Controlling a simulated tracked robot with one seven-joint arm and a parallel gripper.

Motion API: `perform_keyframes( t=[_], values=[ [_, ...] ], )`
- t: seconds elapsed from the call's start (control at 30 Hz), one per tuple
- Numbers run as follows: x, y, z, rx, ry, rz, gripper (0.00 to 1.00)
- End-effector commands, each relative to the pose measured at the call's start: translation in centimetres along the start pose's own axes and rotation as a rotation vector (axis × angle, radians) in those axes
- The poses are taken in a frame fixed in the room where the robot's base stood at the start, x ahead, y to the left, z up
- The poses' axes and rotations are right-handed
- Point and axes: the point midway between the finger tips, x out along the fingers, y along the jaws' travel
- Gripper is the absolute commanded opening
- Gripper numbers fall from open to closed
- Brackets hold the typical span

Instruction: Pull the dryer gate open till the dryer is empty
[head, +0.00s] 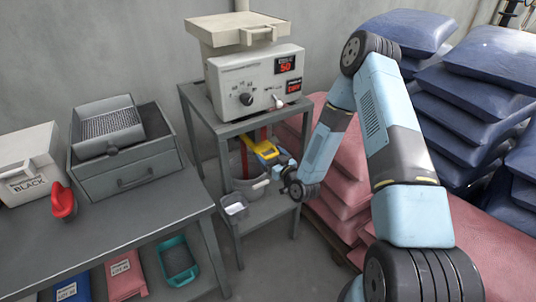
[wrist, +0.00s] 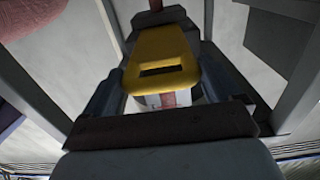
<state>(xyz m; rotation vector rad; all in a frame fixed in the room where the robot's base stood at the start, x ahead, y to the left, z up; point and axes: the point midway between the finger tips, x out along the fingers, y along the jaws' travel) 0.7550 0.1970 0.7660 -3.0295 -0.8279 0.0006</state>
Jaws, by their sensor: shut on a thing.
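The dryer (head: 255,80) is a beige box with a dial and red displays on a grey stand, its hopper lid closed on top. The yellow gate (head: 263,151) sits below it, under the stand's top. My gripper (head: 277,161) reaches in from the right and is shut on the gate. In the wrist view the yellow gate (wrist: 162,55), with a dark slot, lies between the dark fingers of my gripper (wrist: 165,85). A grey bucket (head: 246,187) stands below the gate on the lower shelf, partly hidden. The dryer's inside is hidden.
A small pale scoop (head: 234,207) lies at the lower shelf's front. The stand's legs (head: 229,255) flank the space. Pink sacks (head: 338,195) and blue sacks (head: 455,135) are stacked at right. A grey bench (head: 120,230) with a red scoop (head: 63,202) is at left.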

Motion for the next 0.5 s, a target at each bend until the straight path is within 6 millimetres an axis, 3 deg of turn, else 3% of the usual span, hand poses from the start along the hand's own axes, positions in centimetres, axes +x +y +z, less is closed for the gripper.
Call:
perform_keyframes(
  t=[0.3, 0.33, 0.4, 0.5],
  values=[
    [-0.64, 0.73, 0.07, -0.002, -0.002, 0.010, 0.37],
    [-0.65, 0.76, 0.07, -0.002, -0.002, 0.010, 0.93],
    [-0.67, 0.82, 0.07, -0.002, -0.002, 0.011, 1.00],
    [-0.67, 0.87, 0.04, -0.002, -0.001, 0.012, 1.00]
  ],
)
